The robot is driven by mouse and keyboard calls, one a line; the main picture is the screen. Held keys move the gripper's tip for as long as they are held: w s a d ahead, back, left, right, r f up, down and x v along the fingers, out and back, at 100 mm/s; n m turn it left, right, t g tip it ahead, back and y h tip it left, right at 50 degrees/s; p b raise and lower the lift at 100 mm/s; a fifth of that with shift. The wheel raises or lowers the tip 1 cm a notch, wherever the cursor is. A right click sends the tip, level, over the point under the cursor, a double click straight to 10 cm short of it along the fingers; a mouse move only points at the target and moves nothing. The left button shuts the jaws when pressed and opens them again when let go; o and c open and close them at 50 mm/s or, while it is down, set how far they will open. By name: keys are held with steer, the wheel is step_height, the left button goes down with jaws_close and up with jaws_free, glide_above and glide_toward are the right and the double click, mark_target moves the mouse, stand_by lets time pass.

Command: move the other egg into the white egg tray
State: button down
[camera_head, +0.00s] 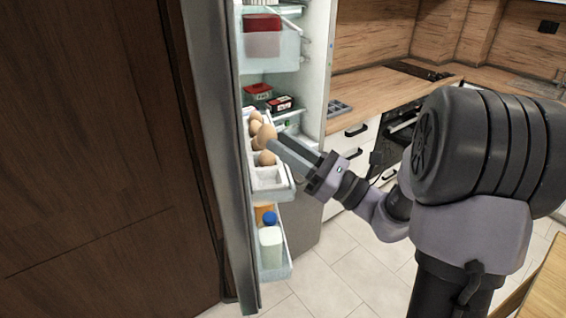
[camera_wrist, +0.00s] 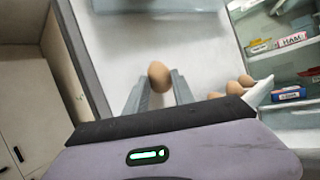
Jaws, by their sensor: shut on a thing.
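My gripper (camera_head: 277,140) reaches in from the right in the head view and is shut on a brown egg (camera_head: 265,134). In the wrist view the held egg (camera_wrist: 159,76) sits between the tips of the two grey fingers. The white egg tray (camera_head: 270,182) is in the fridge door's middle shelf. Two brown eggs (camera_head: 255,122) are at its far end and another egg (camera_head: 267,159) is nearer, below the held egg in the picture. The wrist view shows several eggs (camera_wrist: 234,87) at the right, beside the white tray edge (camera_wrist: 259,90). The held egg's exact height above the tray is unclear.
The open fridge door (camera_head: 222,150) stands close on the left. A door shelf above holds a red-lidded container (camera_head: 262,38); the one below holds a blue-capped bottle (camera_head: 270,240). Boxes (camera_head: 280,103) lie inside the fridge. The tray's near compartments look empty.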

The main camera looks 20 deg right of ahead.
steer(key=shift+s+a+r, duration=0.1)
steer(key=shift+s+a, duration=0.05)
steer(key=shift+a, duration=0.05)
steer(key=shift+w+d+f+b, duration=0.2)
steer(key=shift+f+b, duration=0.15)
steer(key=shift+f, duration=0.1)
steer(key=shift+f+b, duration=1.65)
steer(key=shift+f, duration=0.2)
steer(key=shift+f, duration=0.1)
